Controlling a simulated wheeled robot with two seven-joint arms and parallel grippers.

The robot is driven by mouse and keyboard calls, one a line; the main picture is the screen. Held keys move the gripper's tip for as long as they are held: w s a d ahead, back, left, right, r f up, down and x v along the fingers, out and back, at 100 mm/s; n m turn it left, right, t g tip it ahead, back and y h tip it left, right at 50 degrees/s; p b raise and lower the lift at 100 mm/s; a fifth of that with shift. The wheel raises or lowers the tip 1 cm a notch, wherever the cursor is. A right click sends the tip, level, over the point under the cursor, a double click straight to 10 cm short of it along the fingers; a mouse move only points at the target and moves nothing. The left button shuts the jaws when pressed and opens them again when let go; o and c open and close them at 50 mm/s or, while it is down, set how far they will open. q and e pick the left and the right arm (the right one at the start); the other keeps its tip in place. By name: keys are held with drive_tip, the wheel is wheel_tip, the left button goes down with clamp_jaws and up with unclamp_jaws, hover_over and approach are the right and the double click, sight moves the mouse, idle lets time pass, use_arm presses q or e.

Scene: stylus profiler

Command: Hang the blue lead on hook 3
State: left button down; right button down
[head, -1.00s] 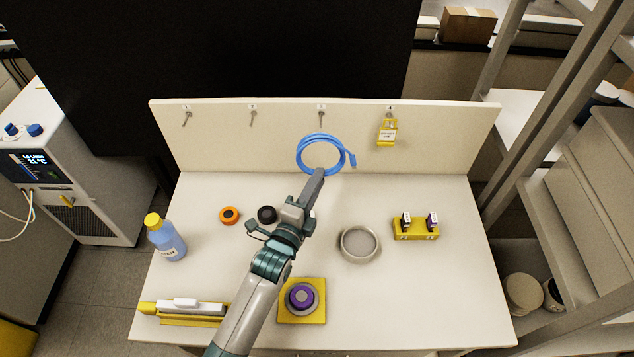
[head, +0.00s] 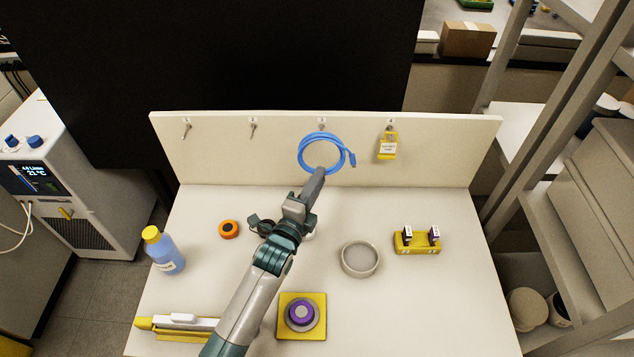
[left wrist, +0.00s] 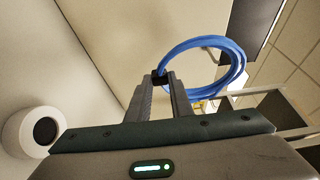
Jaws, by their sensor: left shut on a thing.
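The blue lead (head: 301,151) is a coiled ring held upright in front of the white back panel. My left gripper (head: 319,172) is shut on the bottom of the coil. In the left wrist view its fingers (left wrist: 162,84) close on a black band at the edge of the lead (left wrist: 240,68). Hook 3 (head: 321,127) is the third hook from the left. In the head view the top of the coil overlaps this hook. A grey rod shows inside the loop in the left wrist view; I cannot tell whether the lead rests on it. My right gripper is out of view.
A yellow padlock with a tag (head: 388,148) hangs on hook 4, just right. The two left hooks (head: 253,130) are empty. A grey dish (head: 343,260), yellow holder (head: 417,245), orange ring (head: 228,230), blue bottle (head: 167,256) and purple knob (head: 301,312) stand on the table.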

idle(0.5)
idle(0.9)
use_arm(q)
drive_tip(key=shift+w, duration=0.3)
drive_tip(key=shift+w, duration=1.15)
drive_tip(key=shift+w+b, duration=0.35)
drive_tip(key=shift+w, duration=0.2)
drive_tip(key=shift+f+b, duration=0.3)
drive_tip(key=shift+f, duration=0.15)
